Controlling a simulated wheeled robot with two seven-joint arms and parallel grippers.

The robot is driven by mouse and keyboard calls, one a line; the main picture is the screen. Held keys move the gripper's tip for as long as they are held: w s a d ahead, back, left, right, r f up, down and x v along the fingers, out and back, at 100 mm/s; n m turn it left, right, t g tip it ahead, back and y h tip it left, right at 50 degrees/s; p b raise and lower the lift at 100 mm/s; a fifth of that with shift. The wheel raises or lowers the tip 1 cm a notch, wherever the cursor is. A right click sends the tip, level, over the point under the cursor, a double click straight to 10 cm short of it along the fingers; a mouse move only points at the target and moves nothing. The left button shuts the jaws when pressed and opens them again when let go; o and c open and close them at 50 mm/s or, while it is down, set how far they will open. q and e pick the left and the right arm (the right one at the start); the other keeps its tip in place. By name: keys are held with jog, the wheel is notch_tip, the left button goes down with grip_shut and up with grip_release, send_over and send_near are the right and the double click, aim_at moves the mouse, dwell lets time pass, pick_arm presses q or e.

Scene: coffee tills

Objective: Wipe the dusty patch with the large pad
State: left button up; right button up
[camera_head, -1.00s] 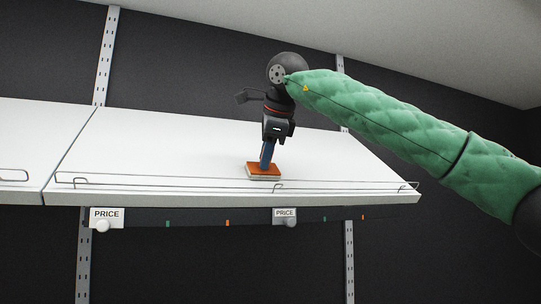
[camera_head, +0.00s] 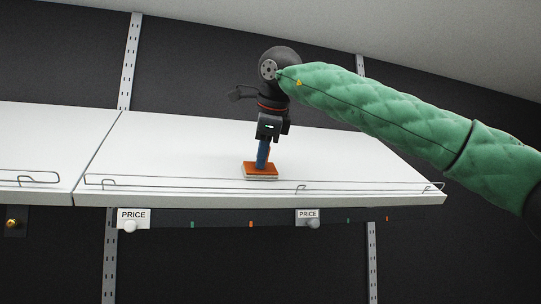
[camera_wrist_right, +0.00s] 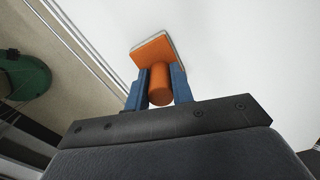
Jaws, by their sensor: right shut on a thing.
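The large pad (camera_head: 260,170) is an orange block with a pale underside and an upright orange handle (camera_wrist_right: 160,86). My right gripper (camera_head: 263,153) points down with its blue fingers shut on the handle. The pad is level, at or just above the white shelf (camera_head: 180,160), behind the front wire rail; I cannot tell whether it touches. In the right wrist view the pad plate (camera_wrist_right: 153,50) shows beyond the fingers. I cannot make out a dusty patch on the shelf. My left gripper is not in view.
A low wire rail (camera_head: 302,187) runs along the shelf's front edge. PRICE tags (camera_head: 133,219) hang below it. A second shelf (camera_head: 40,155) adjoins at the left. The shelf top around the pad looks clear. A dark back panel stands behind.

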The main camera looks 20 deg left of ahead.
aim_at(273, 167)
jog(key=shift+s+a, duration=0.1)
jog(key=shift+a, duration=0.05)
jog(key=shift+w+d+f, duration=0.1)
jog(key=shift+w+d, duration=0.45)
jog(key=shift+d, duration=0.2)
jog(key=shift+w+d+f, duration=0.1)
jog(key=shift+w+d, duration=0.45)
jog(key=shift+d, duration=0.2)
jog(key=shift+w+d+r, duration=0.1)
jog(key=shift+w+d, duration=0.65)
jog(key=shift+d, duration=0.35)
jog(key=shift+w+d+r, duration=0.1)
jog(key=shift+w+d, duration=0.6)
jog(key=shift+d, duration=0.35)
jog(key=shift+w+d, duration=0.75)
jog(key=shift+d, duration=0.35)
jog(key=shift+w+d+p, duration=0.15)
jog(key=shift+w+d, duration=0.35)
jog(key=shift+d, duration=0.25)
jog(key=shift+w+d+p, duration=0.15)
jog(key=shift+w+d, duration=0.35)
jog(key=shift+d, duration=0.25)
jog(key=shift+w+d+p, duration=0.15)
jog(key=shift+w+d, duration=0.35)
jog(key=shift+d, duration=0.25)
jog(key=shift+s+a, duration=0.1)
jog(key=shift+a, duration=0.05)
